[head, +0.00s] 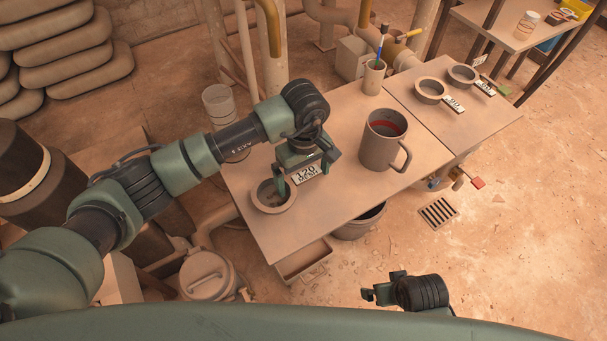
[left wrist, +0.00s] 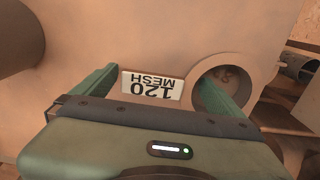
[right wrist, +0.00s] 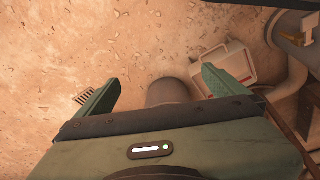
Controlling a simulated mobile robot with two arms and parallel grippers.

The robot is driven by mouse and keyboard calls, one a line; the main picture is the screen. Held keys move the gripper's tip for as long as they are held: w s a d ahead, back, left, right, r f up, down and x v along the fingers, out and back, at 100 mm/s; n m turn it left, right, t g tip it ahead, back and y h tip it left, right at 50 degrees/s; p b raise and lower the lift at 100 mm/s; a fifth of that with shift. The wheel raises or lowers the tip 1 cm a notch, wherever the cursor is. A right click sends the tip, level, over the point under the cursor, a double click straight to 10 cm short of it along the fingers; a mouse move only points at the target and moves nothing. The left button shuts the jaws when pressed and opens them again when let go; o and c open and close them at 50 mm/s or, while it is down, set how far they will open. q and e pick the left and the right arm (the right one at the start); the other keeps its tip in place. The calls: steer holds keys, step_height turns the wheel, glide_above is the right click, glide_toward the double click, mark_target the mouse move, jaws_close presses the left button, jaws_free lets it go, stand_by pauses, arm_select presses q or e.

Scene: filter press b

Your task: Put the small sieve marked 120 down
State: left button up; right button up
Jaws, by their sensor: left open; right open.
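The small sieve marked 120 (head: 273,197) is a shallow round ring with a white plate reading "120 MESH" (head: 307,174) on its handle. It appears to lie flat on the table near the left front edge. In the left wrist view its ring (left wrist: 240,72) is at the right and its plate (left wrist: 152,86) lies between my fingers. My left gripper (head: 306,167) is open, its fingers on either side of the plate; I cannot tell whether they touch it. My right gripper (head: 374,291) is open and empty, low in front of the table; it also shows in the right wrist view (right wrist: 161,80).
A large mug (head: 380,150) stands on the table right of my left gripper. Two more sieves with plates, a nearer one (head: 431,91) and a farther one (head: 463,75), lie at the right end. A cup of pens (head: 373,79) stands behind. Bare tabletop lies in front of the mug.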

arm_select(q)
steer(key=shift+w+r, duration=0.1)
steer(key=shift+r, duration=0.3)
step_height(320, 180, up, 11)
steer(key=p, duration=0.1)
steer(key=shift+r, duration=0.2)
arm_select(e)
steer(key=f, duration=0.2)
steer(key=s+f, duration=0.1)
steer(key=f, duration=0.1)
steer(key=shift+f, duration=0.15)
